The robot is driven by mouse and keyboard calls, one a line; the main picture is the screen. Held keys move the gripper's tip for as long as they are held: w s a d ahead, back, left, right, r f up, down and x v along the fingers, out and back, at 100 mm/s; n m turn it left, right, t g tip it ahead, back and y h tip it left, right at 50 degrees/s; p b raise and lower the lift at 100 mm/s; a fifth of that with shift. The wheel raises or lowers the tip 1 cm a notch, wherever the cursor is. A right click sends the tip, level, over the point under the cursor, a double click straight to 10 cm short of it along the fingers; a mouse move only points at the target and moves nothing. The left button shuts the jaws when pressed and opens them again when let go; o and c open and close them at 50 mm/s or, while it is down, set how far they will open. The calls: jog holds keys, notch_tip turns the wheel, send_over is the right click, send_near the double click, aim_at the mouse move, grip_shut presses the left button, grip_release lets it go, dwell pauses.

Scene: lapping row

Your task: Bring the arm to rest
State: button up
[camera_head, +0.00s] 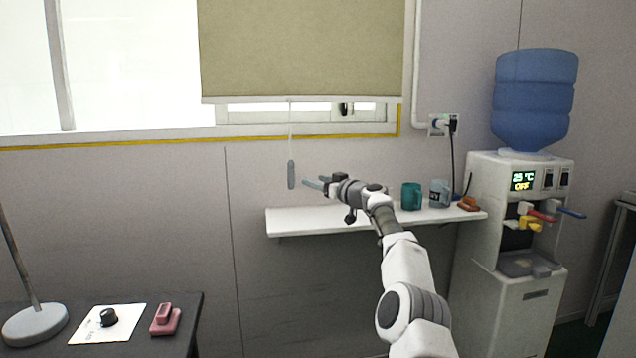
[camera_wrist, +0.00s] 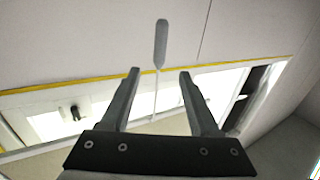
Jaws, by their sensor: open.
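My arm reaches up from the bottom right of the head view, stretched out over the wall shelf. My gripper (camera_head: 313,183) points left toward the blind's pull handle (camera_head: 291,174), a grey weight hanging on a thin cord. In the wrist view my gripper (camera_wrist: 160,75) is open, its two fingers apart with nothing held. The pull handle (camera_wrist: 161,42) shows there past the fingertips, with its cord running between the fingers in the picture. I cannot tell how far off it is. The beige blind (camera_head: 300,50) is lowered over most of its window.
The white shelf (camera_head: 310,218) holds a teal mug (camera_head: 411,196), a grey mug (camera_head: 440,193) and a brown item (camera_head: 468,203). A water dispenser (camera_head: 497,225) stands at the right. A dark table (camera_head: 190,318) at lower left bears a lamp base (camera_head: 35,324) and a pink object (camera_head: 166,320).

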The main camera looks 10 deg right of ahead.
jog(key=shift+s, duration=0.1)
dwell(0.3)
jog(key=s+a+r+n+g, duration=0.1)
jog(key=s+a+r+g, duration=0.2)
jog(key=s+a, duration=0.45)
jog(key=s+a+r+n+g, duration=0.1)
jog(key=s+a+r+g, duration=0.15)
jog(key=s+a, duration=0.45)
jog(key=s+d+f+m+g+h, duration=0.1)
jog(key=s+d+f+m+h, duration=0.15)
jog(key=s, duration=1.15)
jog(key=s+d+f+m+g+h, duration=0.1)
jog(key=s+f+g+h, duration=0.15)
jog(key=s, duration=1.15)
jog(key=s+d+f+m+h, duration=0.1)
jog(key=s+d+f, duration=0.25)
jog(key=s, duration=0.35)
jog(key=s+d+f+m+g+h, duration=0.1)
jog(key=s+d+f+m, duration=0.1)
jog(key=s+f, duration=0.35)
jog(key=s+d+f+m+h, duration=0.1)
jog(key=s+d+f, duration=0.15)
jog(key=s, duration=0.65)
notch_tip(320, 180, up, 28)
jog(key=p, duration=2.8)
jog(key=shift+r+p, duration=0.15)
jog(key=shift+p, duration=0.15)
jog(key=shift+d, duration=0.1)
